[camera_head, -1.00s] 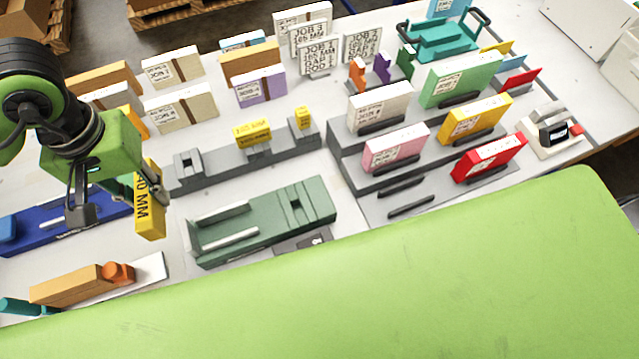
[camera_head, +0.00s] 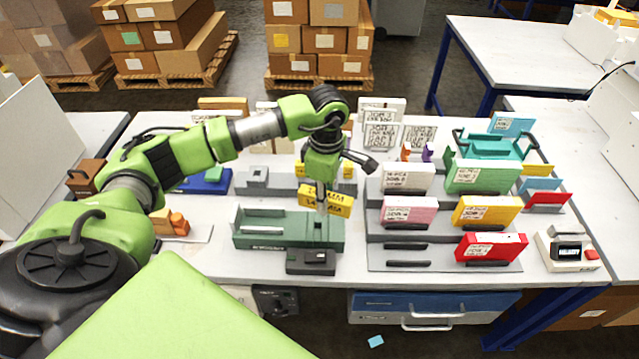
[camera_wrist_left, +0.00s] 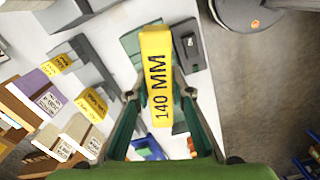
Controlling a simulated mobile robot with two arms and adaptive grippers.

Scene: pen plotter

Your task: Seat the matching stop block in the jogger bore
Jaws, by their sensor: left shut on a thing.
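My left gripper (camera_head: 322,180) is shut on a yellow stop block (camera_head: 340,204) labelled 140 MM. In the left wrist view the block (camera_wrist_left: 157,75) lies between the two fingers, with its label facing the camera. The dark green jogger (camera_head: 262,241) sits on the table below. I cannot tell whether the block touches the jogger. In the wrist view a green part of the jogger (camera_wrist_left: 131,40) shows behind the block. My right gripper is not in view.
A grey rack (camera_head: 258,183) with other yellow blocks stands behind the jogger, partly hidden by my arm. A small black box (camera_head: 311,262) sits at the jogger's front. A stepped grey stand (camera_head: 390,262) with coloured pads is close on the right.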

